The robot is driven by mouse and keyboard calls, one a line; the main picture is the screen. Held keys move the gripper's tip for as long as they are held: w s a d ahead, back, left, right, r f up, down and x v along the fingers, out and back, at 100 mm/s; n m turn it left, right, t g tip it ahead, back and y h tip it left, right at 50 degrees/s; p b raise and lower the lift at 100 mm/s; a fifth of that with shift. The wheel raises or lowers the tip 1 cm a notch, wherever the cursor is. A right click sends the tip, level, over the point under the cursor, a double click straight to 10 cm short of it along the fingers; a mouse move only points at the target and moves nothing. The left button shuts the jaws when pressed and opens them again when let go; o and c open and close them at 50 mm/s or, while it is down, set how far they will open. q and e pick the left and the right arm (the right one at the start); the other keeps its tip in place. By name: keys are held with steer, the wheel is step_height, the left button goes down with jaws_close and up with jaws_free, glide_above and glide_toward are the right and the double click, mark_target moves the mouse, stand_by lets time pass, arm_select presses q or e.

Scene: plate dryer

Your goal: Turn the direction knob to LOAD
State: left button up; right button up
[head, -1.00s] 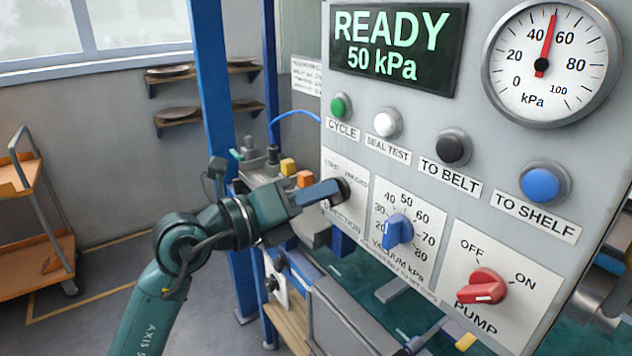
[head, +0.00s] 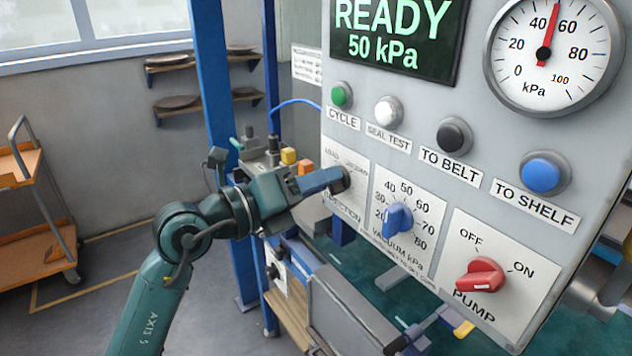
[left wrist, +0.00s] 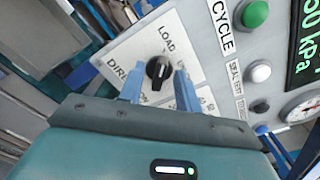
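The direction knob (left wrist: 159,70) is a round black knob on a white label plate (left wrist: 150,45) in the left wrist view. LOAD is printed above it there. I cannot tell clearly where its pointer aims. In the head view the knob (head: 346,179) is mostly hidden by my gripper finger at the left of the grey panel. My left gripper (left wrist: 159,78) has its two blue fingers apart, one on each side of the knob. It also shows in the head view (head: 325,181), at the knob. Whether the fingers touch it is unclear. My right gripper is not in view.
The panel also has a blue vacuum knob (head: 398,221), a red pump knob (head: 481,275), a row of buttons including a green one (head: 341,96), and a gauge (head: 553,45). The display (head: 395,35) reads READY, 50 kPa. A blue post (head: 211,80) stands behind my arm.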

arm_select(q)
steer(key=shift+a, duration=0.1)
steer(key=b+v, duration=0.2)
steer(key=v, duration=1.1)
steer(key=shift+b, duration=0.4)
steer(key=shift+s, duration=0.1)
